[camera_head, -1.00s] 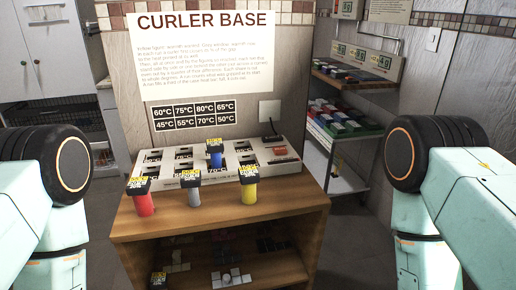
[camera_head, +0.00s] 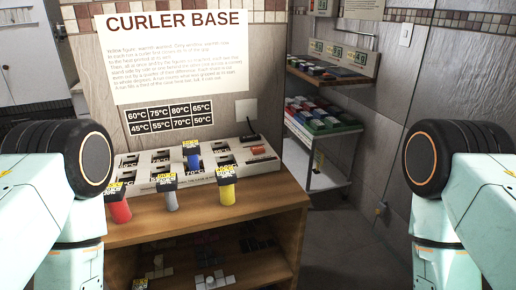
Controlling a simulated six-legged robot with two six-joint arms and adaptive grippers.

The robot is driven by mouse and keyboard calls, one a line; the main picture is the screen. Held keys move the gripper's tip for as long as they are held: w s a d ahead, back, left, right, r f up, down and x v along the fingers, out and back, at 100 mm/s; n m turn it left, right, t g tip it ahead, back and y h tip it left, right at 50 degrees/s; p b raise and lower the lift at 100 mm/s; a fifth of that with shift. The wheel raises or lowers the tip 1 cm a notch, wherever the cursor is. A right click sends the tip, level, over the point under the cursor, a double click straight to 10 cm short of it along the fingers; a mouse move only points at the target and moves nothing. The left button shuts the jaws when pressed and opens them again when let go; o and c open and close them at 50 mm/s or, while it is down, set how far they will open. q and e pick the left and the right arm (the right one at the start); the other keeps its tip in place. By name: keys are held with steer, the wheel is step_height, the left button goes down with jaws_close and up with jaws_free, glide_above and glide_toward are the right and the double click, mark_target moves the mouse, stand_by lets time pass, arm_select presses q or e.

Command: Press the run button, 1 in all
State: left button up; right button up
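The curler base (camera_head: 240,178) is a white panel with dark labelled slots on top of a wooden cabinet. A small orange-red button (camera_head: 258,150) sits at its right end; I cannot read a label on it. A blue curler (camera_head: 193,160) stands in the base. A red curler (camera_head: 120,211), a grey curler (camera_head: 171,201) and a yellow curler (camera_head: 227,193) stand along the front, each with a black and yellow tag. Both my arms show at the picture's sides, but neither gripper can be seen.
A "CURLER BASE" poster (camera_head: 178,60) and a temperature chart (camera_head: 169,118) hang behind the base. The wooden cabinet (camera_head: 270,212) has a lower shelf with small blocks. At right stands a shelf rack (camera_head: 325,181) with coloured boxes. The floor (camera_head: 350,235) right of the cabinet is clear.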

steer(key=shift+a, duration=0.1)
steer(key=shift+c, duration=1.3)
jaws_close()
